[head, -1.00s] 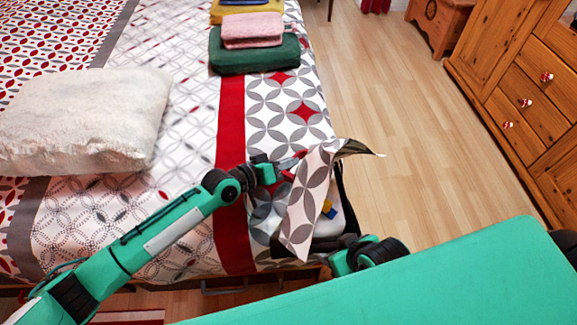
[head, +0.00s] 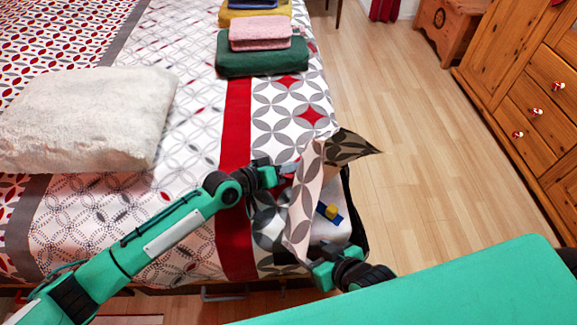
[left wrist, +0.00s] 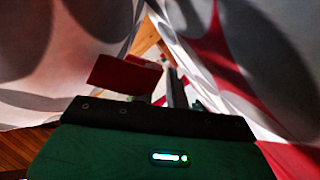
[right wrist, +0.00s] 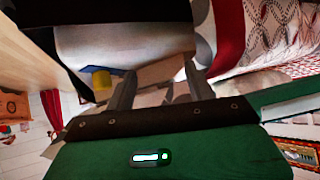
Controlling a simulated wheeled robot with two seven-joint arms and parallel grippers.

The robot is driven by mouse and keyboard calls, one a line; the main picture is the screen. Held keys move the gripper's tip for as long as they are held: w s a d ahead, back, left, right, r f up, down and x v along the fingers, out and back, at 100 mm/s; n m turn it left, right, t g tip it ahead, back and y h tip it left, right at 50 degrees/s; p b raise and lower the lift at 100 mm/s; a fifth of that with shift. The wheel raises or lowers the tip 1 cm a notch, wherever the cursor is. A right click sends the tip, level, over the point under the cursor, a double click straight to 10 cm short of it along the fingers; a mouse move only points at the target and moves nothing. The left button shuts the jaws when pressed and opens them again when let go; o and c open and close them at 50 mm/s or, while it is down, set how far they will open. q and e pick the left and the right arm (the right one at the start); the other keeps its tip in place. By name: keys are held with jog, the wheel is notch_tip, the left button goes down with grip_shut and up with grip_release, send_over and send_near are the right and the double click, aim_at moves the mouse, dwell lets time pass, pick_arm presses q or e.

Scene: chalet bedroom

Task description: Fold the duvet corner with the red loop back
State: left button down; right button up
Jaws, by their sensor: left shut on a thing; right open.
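The duvet (head: 285,118) has a grey, white and red circle pattern. Its near right corner (head: 306,195) is raised in a peak, with a dark-sided flap hanging out to the right. My left gripper (head: 284,178) is shut on the red loop at the raised cloth, largely hidden in the head view. The red loop (left wrist: 125,73) shows between folds of cloth in the left wrist view. My right gripper (head: 318,262) is low at the bed's near right corner, beside the hanging cloth. Its fingers (right wrist: 152,88) are apart and look empty.
A blue and yellow thing (head: 330,212) lies on the white surface under the raised corner. Folded towels (head: 262,62) are stacked farther back, and a cream pillow (head: 85,115) lies left. Wooden floor (head: 420,150) is clear to the right, before a wooden cabinet (head: 530,120).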

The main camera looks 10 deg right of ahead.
pick_arm(q)
jog(key=shift+s+d+f, duration=0.1)
jog(key=shift+s+f, duration=0.25)
jog(key=shift+f, duration=0.15)
jog(key=c, duration=1.4)
grip_release()
jog(key=shift+s, duration=0.1)
jog(key=shift+a+r, duration=0.1)
jog(key=shift+a, duration=0.15)
jog(key=v, duration=1.2)
jog(key=shift+w+a+r+p, duration=0.15)
jog(key=shift+w+r+p, duration=0.1)
jog(key=shift+w+p, duration=0.1)
jog(key=shift+s+a+r, duration=0.2)
jog(key=shift+a+r, duration=0.1)
jog(key=shift+a, duration=0.25)
pick_arm(e)
jog(key=shift+s+d+g, duration=0.25)
jog(key=shift+d+g, duration=0.05)
jog(key=shift+d, duration=0.2)
jog(key=shift+d, duration=0.1)
